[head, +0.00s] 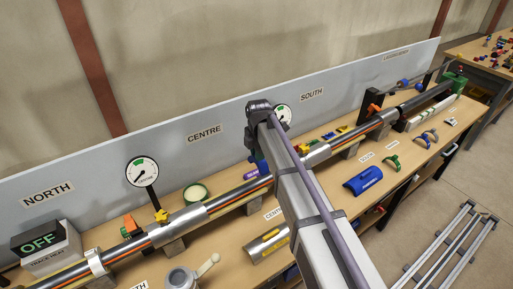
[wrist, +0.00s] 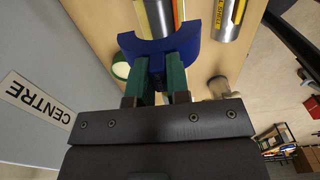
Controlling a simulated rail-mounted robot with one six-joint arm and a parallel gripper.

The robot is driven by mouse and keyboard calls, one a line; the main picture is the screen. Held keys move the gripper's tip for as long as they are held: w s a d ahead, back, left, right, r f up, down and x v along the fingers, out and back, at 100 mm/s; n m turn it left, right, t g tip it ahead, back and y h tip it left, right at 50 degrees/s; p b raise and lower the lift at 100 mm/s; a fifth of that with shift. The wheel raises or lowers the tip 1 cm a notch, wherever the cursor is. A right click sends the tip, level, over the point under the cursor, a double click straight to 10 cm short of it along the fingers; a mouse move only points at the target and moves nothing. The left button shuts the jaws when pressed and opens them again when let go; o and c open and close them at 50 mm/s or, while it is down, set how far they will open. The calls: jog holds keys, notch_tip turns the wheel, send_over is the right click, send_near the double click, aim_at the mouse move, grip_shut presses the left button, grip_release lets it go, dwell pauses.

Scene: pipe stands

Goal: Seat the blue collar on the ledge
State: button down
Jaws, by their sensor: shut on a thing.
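My gripper (wrist: 160,72) has green fingers, shut on the blue collar (wrist: 158,47) in the wrist view. The collar is a dark blue, open curved piece. Its open side faces the top of the picture, where the pipe (wrist: 160,14) shows just beyond it; I cannot tell if they touch. In the head view my arm hides most of the gripper and the collar, in front of the board near the middle of the pipe run (head: 240,196). I cannot make out which surface is the ledge.
A grey board (head: 228,122) stands behind the pipe run, with a gauge (head: 142,172) in front of it. A silver half shell (head: 262,246) lies left of my arm.

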jog(key=shift+a, duration=0.1)
jog(key=shift+f, duration=0.15)
notch_tip(320, 180, down, 9)
jog(key=b, duration=0.9)
jog(key=shift+f+b, duration=0.35)
jog(key=shift+b, duration=0.15)
jog(key=c, duration=1)
grip_release()
notch_tip(320, 180, up, 11)
jog(key=p, duration=1.1)
jog(key=shift+r, duration=0.1)
jog(key=shift+f, duration=0.2)
